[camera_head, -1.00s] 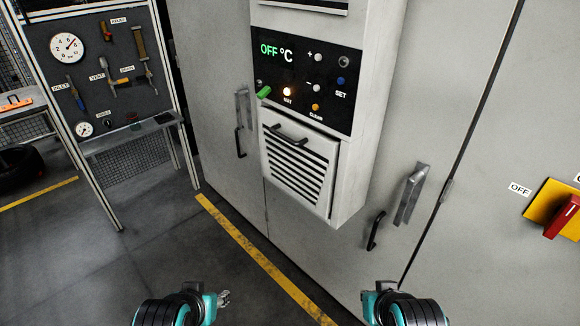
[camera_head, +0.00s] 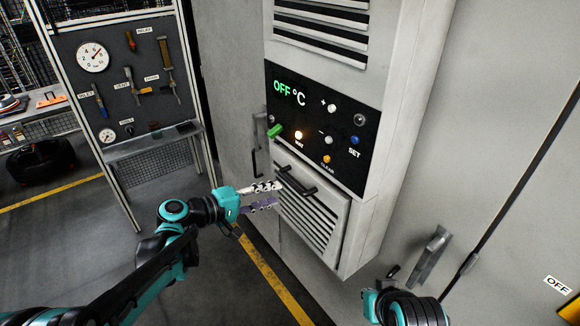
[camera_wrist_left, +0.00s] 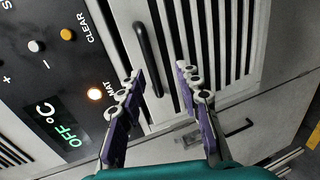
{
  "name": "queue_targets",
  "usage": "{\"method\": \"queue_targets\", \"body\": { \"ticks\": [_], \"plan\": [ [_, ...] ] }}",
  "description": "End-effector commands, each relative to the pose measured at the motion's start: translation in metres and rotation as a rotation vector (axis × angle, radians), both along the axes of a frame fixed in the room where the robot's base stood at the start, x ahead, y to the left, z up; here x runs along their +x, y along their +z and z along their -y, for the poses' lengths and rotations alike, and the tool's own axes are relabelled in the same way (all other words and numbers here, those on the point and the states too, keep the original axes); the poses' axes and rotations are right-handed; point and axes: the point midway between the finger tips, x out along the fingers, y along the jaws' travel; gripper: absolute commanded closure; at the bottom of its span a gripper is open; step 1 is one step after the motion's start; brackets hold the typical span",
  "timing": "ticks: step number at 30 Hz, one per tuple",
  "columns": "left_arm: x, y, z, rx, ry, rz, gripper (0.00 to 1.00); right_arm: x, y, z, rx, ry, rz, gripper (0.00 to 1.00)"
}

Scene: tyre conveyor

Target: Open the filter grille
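The filter grille (camera_head: 309,215) is a pale slatted panel low on the cabinet's control box. It looks closed. Its black bar handle (camera_head: 296,180) runs along the upper edge and also shows in the left wrist view (camera_wrist_left: 148,60). My left gripper (camera_head: 279,194) is just left of the grille, fingers apart and pointing at the handle. In the left wrist view the open fingers (camera_wrist_left: 158,82) have the handle ahead, between their tips; I see no grip on it. My right arm shows at the bottom right of the head view, and its fingers are hardly visible.
Above the grille is a black control panel (camera_head: 321,130) with a green key (camera_head: 274,131) and several buttons. Cabinet door handles (camera_head: 429,256) stick out at the right. A tool board (camera_head: 125,75) stands at the left. The floor between is clear.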

Motion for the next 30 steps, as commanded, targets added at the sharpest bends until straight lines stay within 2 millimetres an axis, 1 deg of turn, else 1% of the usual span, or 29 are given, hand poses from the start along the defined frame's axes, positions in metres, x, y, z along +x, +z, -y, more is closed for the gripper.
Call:
{"method": "queue_targets", "body": {
  "ticks": [2, 5, 8, 15, 18, 23, 29, 30],
  "plan": [
    [0.007, 0.006, -0.001, -0.044, 0.001, 0.004, 0.66, 0.0, 0.003, 0.0, 0.0, 0.0, 0.0, 1.0],
    [0.013, 0.007, 0.003, -0.067, 0.0, 0.005, 0.66, 0.0, 0.002, 0.0, 0.0, 0.0, 0.0, 1.0],
    [0.02, 0.003, 0.014, -0.067, -0.002, 0.005, 0.66, 0.0, -0.001, 0.0, 0.0, 0.0, 0.0, 1.0],
    [0.043, -0.006, 0.045, -0.065, -0.002, 0.005, 0.66, 0.0, -0.007, 0.0, 0.0, 0.0, 0.0, 1.0],
    [0.05, -0.008, 0.054, -0.064, -0.001, 0.005, 0.66, 0.0, -0.008, 0.0, 0.0, 0.0, 0.0, 1.0],
    [0.054, -0.009, 0.061, -0.064, -0.001, 0.006, 0.66, 0.0, -0.009, 0.0, 0.0, 0.0, 0.0, 1.0],
    [0.055, -0.009, 0.061, -0.063, 0.0, 0.005, 0.66, 0.0, -0.008, 0.0, 0.0, 0.0, 0.0, 1.0],
    [0.055, -0.009, 0.061, -0.063, 0.0, 0.005, 0.68, 0.0, -0.008, 0.0, 0.0, 0.0, 0.0, 1.0]
  ]
}}
